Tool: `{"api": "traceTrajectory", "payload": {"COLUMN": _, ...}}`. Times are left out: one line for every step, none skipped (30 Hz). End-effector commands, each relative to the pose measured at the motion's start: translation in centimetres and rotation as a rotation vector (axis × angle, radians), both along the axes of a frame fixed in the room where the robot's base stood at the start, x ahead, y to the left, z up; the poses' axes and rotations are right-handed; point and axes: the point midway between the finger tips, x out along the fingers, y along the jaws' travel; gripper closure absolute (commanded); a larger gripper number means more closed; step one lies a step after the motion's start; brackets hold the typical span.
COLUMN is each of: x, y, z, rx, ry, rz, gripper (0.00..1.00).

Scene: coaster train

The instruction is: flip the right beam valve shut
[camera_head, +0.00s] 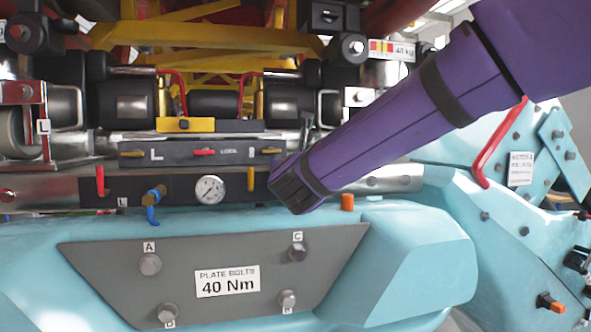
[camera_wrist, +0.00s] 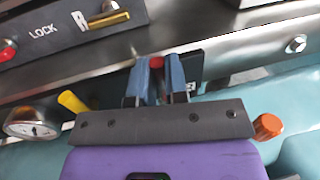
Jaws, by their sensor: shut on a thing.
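My gripper (camera_wrist: 159,74) reaches the dark panel on the metal beam from the front, with its two blue fingers pointing at it in the wrist view. The red handle tip (camera_wrist: 156,62) of the right beam valve shows between the fingers, which are shut on it. An R label shows partly beside the right finger. Most of the handle and its pivot are hidden by the fingers. In the head view, my purple arm covers this valve and the fingers cannot be seen. The left beam valve's red handle (camera_head: 100,180) stands upright near the L label.
A pressure gauge (camera_head: 209,189) and an upright yellow handle (camera_head: 250,178) are left of my gripper. An orange knob (camera_head: 347,202) is close on its right. The LOCK panel (camera_head: 202,152) lies above. A blue-and-yellow valve (camera_head: 152,200) sits left of the gauge.

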Motion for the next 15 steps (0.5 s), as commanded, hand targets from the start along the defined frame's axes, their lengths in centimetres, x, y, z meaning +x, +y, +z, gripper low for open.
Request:
{"api": "traceTrajectory", "payload": {"x": -0.01, "y": 0.02, "z": -0.06, "rx": -0.002, "ry": 0.000, "rz": 0.001, "gripper": 1.00}}
{"api": "traceTrajectory", "payload": {"x": -0.01, "y": 0.02, "z": -0.06, "rx": -0.002, "ry": 0.001, "rz": 0.001, "gripper": 1.00}}
{"api": "traceTrajectory", "payload": {"x": -0.01, "y": 0.02, "z": -0.06, "rx": -0.002, "ry": 0.001, "rz": 0.001, "gripper": 1.00}}
{"api": "traceTrajectory", "payload": {"x": -0.01, "y": 0.02, "z": -0.06, "rx": -0.002, "ry": 0.001, "rz": 0.001, "gripper": 1.00}}
{"api": "traceTrajectory", "payload": {"x": -0.01, "y": 0.02, "z": -0.06, "rx": -0.002, "ry": 0.001, "rz": 0.001, "gripper": 1.00}}
{"api": "traceTrajectory", "payload": {"x": -0.01, "y": 0.02, "z": -0.06, "rx": -0.002, "ry": 0.001, "rz": 0.001, "gripper": 1.00}}
{"api": "traceTrajectory", "payload": {"x": -0.01, "y": 0.02, "z": -0.06, "rx": -0.002, "ry": 0.001, "rz": 0.001, "gripper": 1.00}}
{"api": "traceTrajectory", "payload": {"x": -0.01, "y": 0.02, "z": -0.06, "rx": -0.002, "ry": 0.001, "rz": 0.001, "gripper": 0.79}}
{"api": "traceTrajectory", "payload": {"x": -0.01, "y": 0.02, "z": -0.06, "rx": -0.001, "ry": 0.001, "rz": 0.001, "gripper": 0.70}}
{"api": "traceTrajectory", "payload": {"x": -0.01, "y": 0.02, "z": -0.05, "rx": -0.001, "ry": 0.001, "rz": 0.001, "gripper": 0.63}}
{"api": "traceTrajectory", "payload": {"x": -0.01, "y": 0.02, "z": -0.05, "rx": -0.001, "ry": 0.001, "rz": 0.001, "gripper": 0.61}}
{"api": "traceTrajectory", "payload": {"x": -0.01, "y": 0.02, "z": -0.05, "rx": -0.001, "ry": 0.000, "rz": 0.001, "gripper": 0.61}}
{"api": "traceTrajectory", "payload": {"x": -0.01, "y": 0.02, "z": -0.04, "rx": -0.001, "ry": 0.000, "rz": 0.001, "gripper": 0.61}}
{"api": "traceTrajectory", "payload": {"x": -0.01, "y": 0.02, "z": -0.04, "rx": -0.001, "ry": 0.000, "rz": 0.001, "gripper": 0.61}}
{"api": "traceTrajectory", "payload": {"x": -0.01, "y": 0.02, "z": -0.03, "rx": 0.000, "ry": 0.000, "rz": 0.001, "gripper": 0.61}}
